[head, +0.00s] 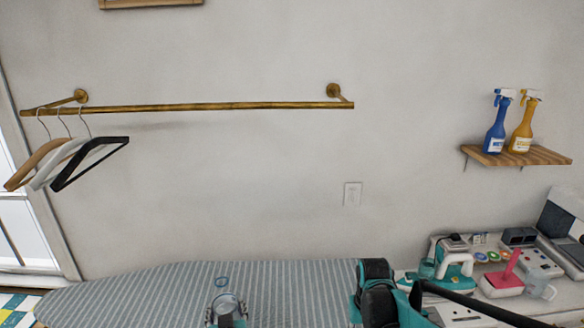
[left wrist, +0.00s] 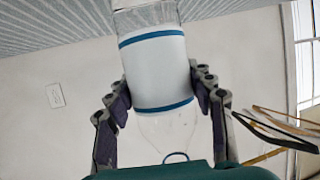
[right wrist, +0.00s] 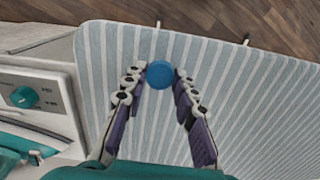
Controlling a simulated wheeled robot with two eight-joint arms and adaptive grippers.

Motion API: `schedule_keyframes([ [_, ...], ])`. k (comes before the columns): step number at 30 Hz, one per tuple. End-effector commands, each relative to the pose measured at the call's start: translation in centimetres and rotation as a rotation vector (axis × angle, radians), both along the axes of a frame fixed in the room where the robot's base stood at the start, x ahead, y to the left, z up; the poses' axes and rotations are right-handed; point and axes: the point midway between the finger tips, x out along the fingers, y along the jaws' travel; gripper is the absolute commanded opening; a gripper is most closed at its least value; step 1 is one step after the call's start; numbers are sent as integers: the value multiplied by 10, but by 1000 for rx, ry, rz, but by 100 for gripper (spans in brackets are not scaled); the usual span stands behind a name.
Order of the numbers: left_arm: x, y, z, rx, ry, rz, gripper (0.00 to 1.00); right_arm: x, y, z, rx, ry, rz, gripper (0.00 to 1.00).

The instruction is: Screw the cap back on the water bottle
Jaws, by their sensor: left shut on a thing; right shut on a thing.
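My left gripper (left wrist: 160,85) is shut on the bottle (left wrist: 157,68), fingers on both sides of the label. My right gripper (right wrist: 160,80) is shut on the round blue cap (right wrist: 160,73), held at its fingertips over the striped board. The cap is apart from the bottle and not visible in the head view.
A striped ironing board (head: 285,285) lies below, mostly clear. A clothes rail (head: 200,107) and a shelf (head: 515,155) with spray bottles are on the wall.

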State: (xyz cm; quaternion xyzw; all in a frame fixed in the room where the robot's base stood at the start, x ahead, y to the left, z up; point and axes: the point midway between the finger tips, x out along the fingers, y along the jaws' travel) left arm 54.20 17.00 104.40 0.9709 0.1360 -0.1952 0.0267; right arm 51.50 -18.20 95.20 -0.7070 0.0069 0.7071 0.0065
Motion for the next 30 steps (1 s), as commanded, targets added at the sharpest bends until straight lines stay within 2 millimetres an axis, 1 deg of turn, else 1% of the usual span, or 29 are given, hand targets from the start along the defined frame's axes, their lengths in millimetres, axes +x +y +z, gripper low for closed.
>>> schedule_keyframes([
  [1, -1, 5, 0, 1, -2, 12, 2, 0, 2, -1, 0, 0, 10, 19],
  [5, -3, 9, 0, 0, -4, 23, 2, 0, 4, -1, 0, 0, 21, 19],
  [20, -4, 7, 1, 0, -4, 13, 2, 0, 4, -1, 0, 0, 19, 19],
  [23, -8, -2, 3, -1, -3, -22, 2, 0, 4, -1, 0, 0, 19, 19],
  [25, -13, -13, 5, -2, -4, -65, 2, 0, 4, -1, 0, 0, 19, 19],
  [30, -29, -46, 13, -2, -4, -201, 2, 0, 4, -1, 0, 0, 19, 19],
])
